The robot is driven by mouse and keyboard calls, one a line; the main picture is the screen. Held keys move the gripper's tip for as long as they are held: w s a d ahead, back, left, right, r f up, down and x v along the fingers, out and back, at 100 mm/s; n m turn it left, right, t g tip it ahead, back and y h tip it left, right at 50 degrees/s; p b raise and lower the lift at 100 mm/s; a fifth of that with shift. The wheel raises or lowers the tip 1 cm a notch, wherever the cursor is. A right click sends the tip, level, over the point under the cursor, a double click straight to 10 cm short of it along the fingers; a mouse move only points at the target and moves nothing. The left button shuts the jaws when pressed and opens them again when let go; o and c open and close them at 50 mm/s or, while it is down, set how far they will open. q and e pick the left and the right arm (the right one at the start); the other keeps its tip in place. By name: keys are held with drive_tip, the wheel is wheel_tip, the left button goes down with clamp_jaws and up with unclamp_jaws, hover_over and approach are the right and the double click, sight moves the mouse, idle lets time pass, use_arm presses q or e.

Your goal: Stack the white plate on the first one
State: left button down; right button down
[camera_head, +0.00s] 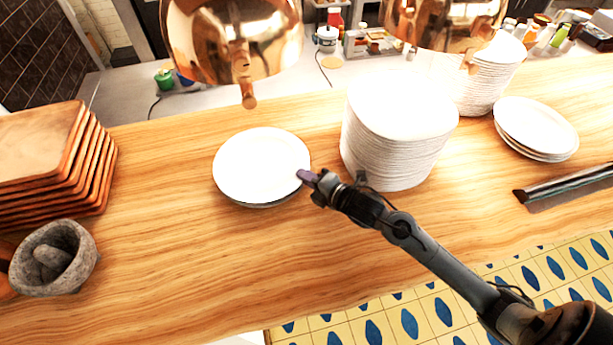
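A white plate (258,163) lies on the wooden counter, left of the tall plate stack. A second, darker rim shows just under its front edge, so it seems to rest on another plate; I cannot see that one clearly. My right gripper (304,177) reaches in from the lower right, with its fingertips at the plate's right rim. The fingers look close together, but I cannot tell whether they grip the rim. My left gripper is not in view.
A tall stack of white plates (394,150) stands just right of my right gripper, with another stack (484,84) behind. A low pile of plates (536,128) lies farther right. Wooden boards (45,150) and a stone mortar (72,262) stand left. Copper lamps (232,35) hang above.

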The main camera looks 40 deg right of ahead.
drive_tip(key=shift+r, duration=0.1)
drive_tip(key=shift+f, duration=0.25)
drive_tip(key=c, duration=1.6)
unclamp_jaws()
drive_tip(key=shift+f, duration=0.1)
drive_tip(key=shift+r, duration=0.3)
drive_tip(key=v, duration=1)
drive_tip(key=shift+s+d, duration=0.1)
drive_tip(key=shift+s, duration=0.05)
drive_tip(key=shift+v, duration=0.8)
